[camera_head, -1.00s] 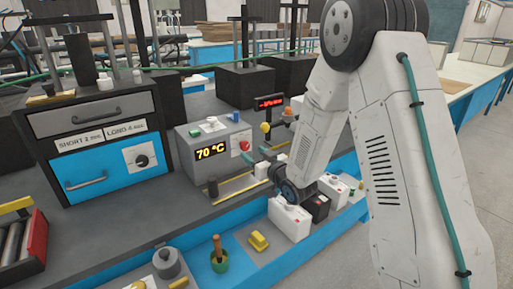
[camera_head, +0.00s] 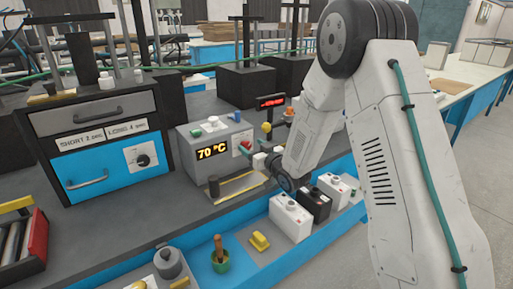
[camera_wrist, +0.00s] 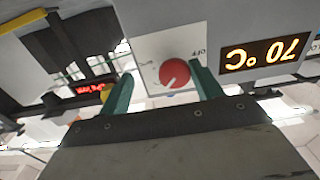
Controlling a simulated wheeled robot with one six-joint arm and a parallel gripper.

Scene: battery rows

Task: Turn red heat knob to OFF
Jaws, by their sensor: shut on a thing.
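The red heat knob (camera_wrist: 174,73) sits on a white plate on the grey heater box (camera_head: 190,158). Its pale pointer mark points to the lower left in the upside-down wrist view. An OFF label (camera_wrist: 198,51) is printed on the plate beside the right finger. The heater's display (camera_head: 212,149) reads 70 °C.
White and black battery-like blocks (camera_head: 290,218) stand below my arm on the blue ledge. A drawer unit (camera_head: 98,150) is at left. A small red-lit display (camera_head: 270,102) stands behind the heater.

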